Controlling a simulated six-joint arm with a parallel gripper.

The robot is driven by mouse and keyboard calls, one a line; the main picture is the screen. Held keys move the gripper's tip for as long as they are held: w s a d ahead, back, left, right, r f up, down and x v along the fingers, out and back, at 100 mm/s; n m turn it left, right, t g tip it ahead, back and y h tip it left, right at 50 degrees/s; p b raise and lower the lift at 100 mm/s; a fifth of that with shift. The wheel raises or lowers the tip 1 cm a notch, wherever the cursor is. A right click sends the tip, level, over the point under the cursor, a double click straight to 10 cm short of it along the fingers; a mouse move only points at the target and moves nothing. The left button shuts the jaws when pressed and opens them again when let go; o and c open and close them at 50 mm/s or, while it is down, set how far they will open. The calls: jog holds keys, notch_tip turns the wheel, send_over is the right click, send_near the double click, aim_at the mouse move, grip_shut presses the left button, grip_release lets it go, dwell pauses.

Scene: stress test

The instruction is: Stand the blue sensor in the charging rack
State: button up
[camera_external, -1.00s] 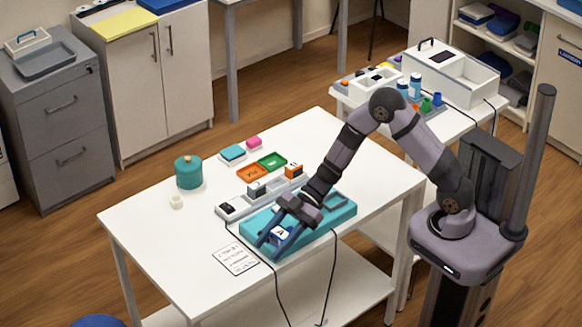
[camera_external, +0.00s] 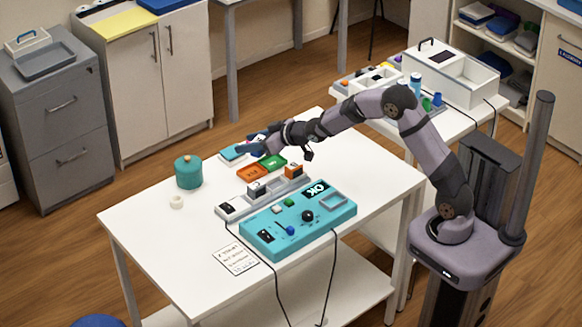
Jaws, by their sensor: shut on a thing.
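My gripper (camera_external: 252,153) is above the far part of the white table, with its fingers pointing left. It is shut on a small blue thing, which looks like the blue sensor (camera_external: 258,143); the fingers hide much of it. The charging rack (camera_external: 231,207) is a long, low, light grey strip behind the teal device. A grey block (camera_external: 258,190) stands in its middle and an orange block (camera_external: 293,171) near its right end. The gripper is beyond the rack, higher up, with the sensor clear of it.
Orange (camera_external: 251,173) and green (camera_external: 273,161) trays lie behind the rack. Cables hang at the front.

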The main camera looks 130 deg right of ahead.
jog(key=s+f+m+g, duration=0.4)
jog(key=s, duration=0.3)
jog(key=shift+d+f+h, duration=0.2)
jog(key=shift+f+h, duration=0.1)
jog(key=shift+h, duration=0.1)
jog(key=shift+f+p, duration=0.75)
jog(key=shift+f, duration=4.3)
jog(key=shift+f, duration=0.1)
